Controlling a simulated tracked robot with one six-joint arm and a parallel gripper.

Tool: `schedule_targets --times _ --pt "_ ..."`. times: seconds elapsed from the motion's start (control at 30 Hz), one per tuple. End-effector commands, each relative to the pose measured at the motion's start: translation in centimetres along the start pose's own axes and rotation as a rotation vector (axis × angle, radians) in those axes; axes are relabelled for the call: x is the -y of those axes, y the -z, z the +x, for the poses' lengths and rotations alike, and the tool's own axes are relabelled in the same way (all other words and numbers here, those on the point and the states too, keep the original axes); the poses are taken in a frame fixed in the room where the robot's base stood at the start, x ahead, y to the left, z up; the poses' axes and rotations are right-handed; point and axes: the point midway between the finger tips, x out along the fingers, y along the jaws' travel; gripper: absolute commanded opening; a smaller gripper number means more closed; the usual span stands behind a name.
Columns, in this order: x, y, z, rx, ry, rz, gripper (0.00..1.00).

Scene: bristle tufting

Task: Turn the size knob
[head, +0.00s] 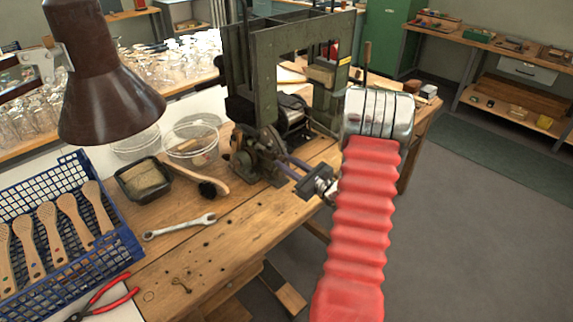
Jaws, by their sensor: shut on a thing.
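A green-grey tufting machine (265,78) stands on the wooden bench. A dark metal mechanism (246,150) sits low on its front. My gripper (279,160) reaches in from the right, below my red-sleeved arm. Its long, narrow fingers point left to this mechanism and are shut on a small part there. That part is at the place of the size knob, but the fingertips and the dark metal hide most of it. I cannot make out the knob's shape or any marking.
A wrench (180,227), a wooden-handled brush (207,187) and a black tray of bristle (146,181) lie left of the machine. A blue crate (125,243) holds several wooden brush bodies. A brown lamp (105,85) hangs at upper left. The floor at right is clear.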

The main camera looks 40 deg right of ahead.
Motion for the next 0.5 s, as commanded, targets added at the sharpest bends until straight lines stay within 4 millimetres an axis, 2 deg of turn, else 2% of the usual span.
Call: schedule_targets --times 0.5 --pt "-0.14 0.02 0.02 0.001 -0.003 -0.381 0.00"
